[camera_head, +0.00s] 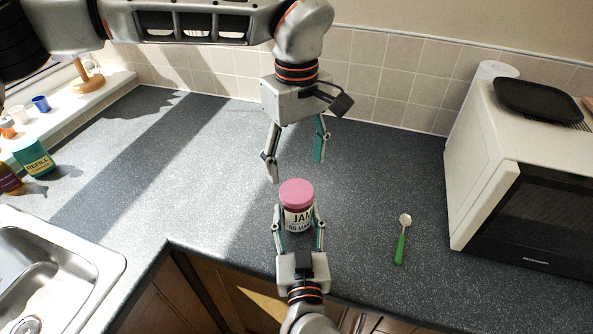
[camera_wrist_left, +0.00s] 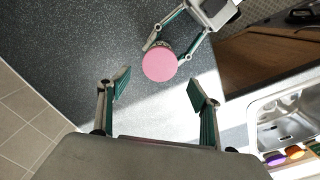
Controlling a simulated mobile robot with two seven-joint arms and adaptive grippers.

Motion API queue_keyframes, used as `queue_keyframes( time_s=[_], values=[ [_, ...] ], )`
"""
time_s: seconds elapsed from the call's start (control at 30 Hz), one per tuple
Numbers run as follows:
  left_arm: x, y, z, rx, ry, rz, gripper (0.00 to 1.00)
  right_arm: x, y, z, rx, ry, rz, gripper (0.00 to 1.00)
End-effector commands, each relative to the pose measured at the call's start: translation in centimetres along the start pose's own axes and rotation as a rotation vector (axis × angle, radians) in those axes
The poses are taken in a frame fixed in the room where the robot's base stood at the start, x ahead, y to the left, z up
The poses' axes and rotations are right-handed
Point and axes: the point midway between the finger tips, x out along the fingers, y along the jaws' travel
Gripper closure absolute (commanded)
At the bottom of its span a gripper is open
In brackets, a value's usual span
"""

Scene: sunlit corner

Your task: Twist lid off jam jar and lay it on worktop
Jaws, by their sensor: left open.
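The jam jar (camera_head: 299,217) stands upright on the dark speckled worktop (camera_head: 215,150) near its front edge. Its pink lid (camera_head: 296,192) is on top; the lid also shows in the left wrist view (camera_wrist_left: 159,65). My right gripper (camera_head: 298,222) comes from the front with a finger on each side of the jar, closed around its body. My left gripper (camera_head: 296,170) is open and empty, above and behind the jar, pointing down. In the left wrist view its fingers (camera_wrist_left: 154,87) are wide apart, with the lid beyond them.
A green-handled spoon (camera_head: 401,240) lies to the right of the jar. A microwave (camera_head: 520,185) with a black pan (camera_head: 541,100) on top stands at the right. A sink (camera_head: 55,270) and a refill bottle (camera_head: 35,158) are at the left. The worktop left of the jar is clear.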

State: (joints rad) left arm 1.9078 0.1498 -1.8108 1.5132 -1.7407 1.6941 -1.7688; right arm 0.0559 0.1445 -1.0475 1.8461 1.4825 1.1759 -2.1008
Motion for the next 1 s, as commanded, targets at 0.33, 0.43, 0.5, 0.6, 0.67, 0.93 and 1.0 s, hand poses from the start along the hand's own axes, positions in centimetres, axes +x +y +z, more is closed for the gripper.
queue_keyframes(
  time_s=[0.33,0.43,0.5,0.6,0.67,0.93,1.0],
  values=[
    [0.0,0.0,0.0,0.441,0.000,0.000,0.36,0.0,0.0,0.0,-0.001,0.000,0.000,1.00],
    [0.1,0.0,0.0,0.494,0.000,0.000,0.36,0.0,0.0,0.0,-0.001,0.000,0.000,1.00],
    [0.4,0.0,0.0,0.511,0.000,0.000,0.36,0.0,0.0,0.0,-0.001,0.000,0.000,1.00],
    [1.4,0.0,0.0,0.517,-0.003,-0.001,0.36,0.0,0.0,0.0,-0.001,0.000,0.000,1.00],
    [2.2,-0.1,0.0,0.517,-0.003,-0.002,0.36,0.0,0.0,0.0,-0.001,0.000,0.000,1.00],
    [6.1,0.0,0.0,0.514,-0.003,-0.001,0.36,0.0,0.0,0.0,-0.001,0.000,0.000,1.00],
    [6.9,0.0,0.0,0.514,-0.002,0.000,0.36,0.0,0.0,0.0,-0.001,0.000,0.000,1.00]
  ],
)
